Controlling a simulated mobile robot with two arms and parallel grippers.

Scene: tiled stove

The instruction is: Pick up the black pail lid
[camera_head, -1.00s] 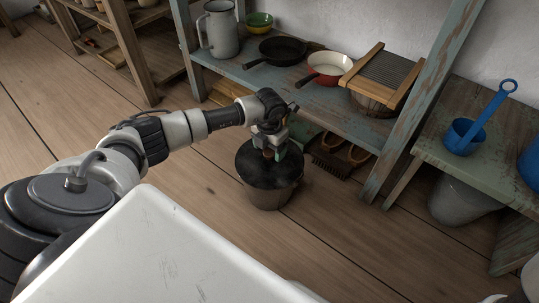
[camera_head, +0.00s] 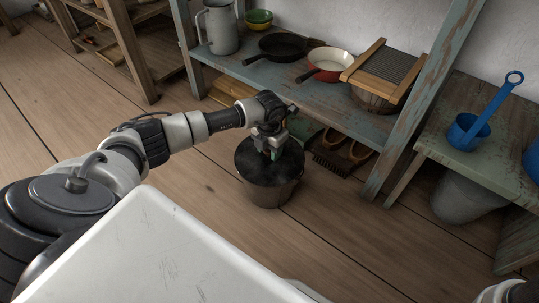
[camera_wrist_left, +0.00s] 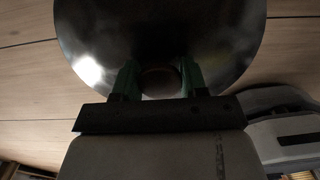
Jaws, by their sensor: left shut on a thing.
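The black pail lid (camera_head: 256,160) is a dark, round, shiny disc at the top of a dark metal pail (camera_head: 268,193) on the floor. I cannot tell whether there is a gap between lid and pail. My left gripper (camera_head: 275,153) points down over the lid's middle. In the left wrist view the lid (camera_wrist_left: 215,45) fills the top centre, and the green-padded fingers (camera_wrist_left: 159,82) are shut on its round brownish knob (camera_wrist_left: 160,78). The gripper partly hides the lid. My right gripper is not seen; only a piece of my right arm shows at the bottom right.
A worn blue shelf (camera_head: 330,115) stands close behind the pail, bearing a jug, pans and a washboard. A brush (camera_head: 335,165) lies under it. A green bench (camera_head: 450,160) with a blue dipper (camera_head: 468,131) stands right. The plank floor left of the pail is clear.

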